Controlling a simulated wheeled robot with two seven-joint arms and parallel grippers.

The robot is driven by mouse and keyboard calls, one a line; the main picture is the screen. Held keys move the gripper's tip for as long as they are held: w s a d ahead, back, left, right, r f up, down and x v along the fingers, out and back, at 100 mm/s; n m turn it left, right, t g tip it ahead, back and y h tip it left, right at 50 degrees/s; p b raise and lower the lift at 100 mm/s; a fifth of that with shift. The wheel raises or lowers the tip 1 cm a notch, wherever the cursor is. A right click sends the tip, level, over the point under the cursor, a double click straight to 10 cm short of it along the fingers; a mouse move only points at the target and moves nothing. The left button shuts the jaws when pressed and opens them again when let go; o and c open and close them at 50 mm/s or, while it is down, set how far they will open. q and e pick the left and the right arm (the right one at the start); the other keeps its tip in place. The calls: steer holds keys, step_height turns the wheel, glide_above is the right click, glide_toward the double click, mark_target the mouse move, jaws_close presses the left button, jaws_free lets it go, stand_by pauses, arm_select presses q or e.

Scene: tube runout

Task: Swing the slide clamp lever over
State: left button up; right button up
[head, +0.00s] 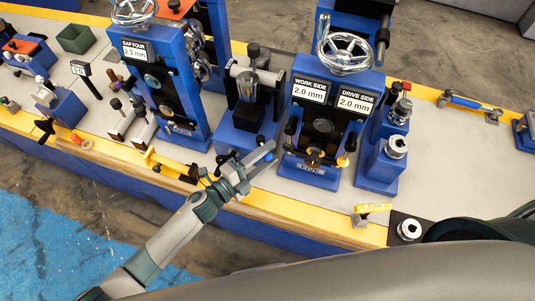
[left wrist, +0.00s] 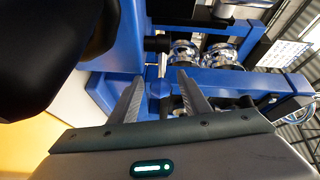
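My left gripper (head: 272,152) reaches in from the lower left, low in front of the middle blue station (head: 246,118). In the left wrist view my left gripper (left wrist: 160,84) has its two fingers apart, with blue framework beyond them and nothing clearly held. A small black knob (head: 261,139) shows just above the fingers in the head view; I cannot tell whether it is the slide clamp lever or whether a finger touches it. A large dark blurred shape (left wrist: 45,50) fills the upper left of the wrist view. My right gripper is not in view.
A gauge stand labelled 2.0 mm (head: 323,120) stands close to the right of my left gripper. Another stand (head: 158,80) is to the left. A yellow-handled tool (head: 372,208) lies near the table's front edge. The grey top (head: 460,150) at the right is mostly clear.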

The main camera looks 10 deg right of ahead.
arm_select(q)
steer(key=shift+a, duration=0.15)
steer(key=b+v, duration=0.5)
steer(key=v, duration=1.2)
steer(key=shift+s, duration=0.15)
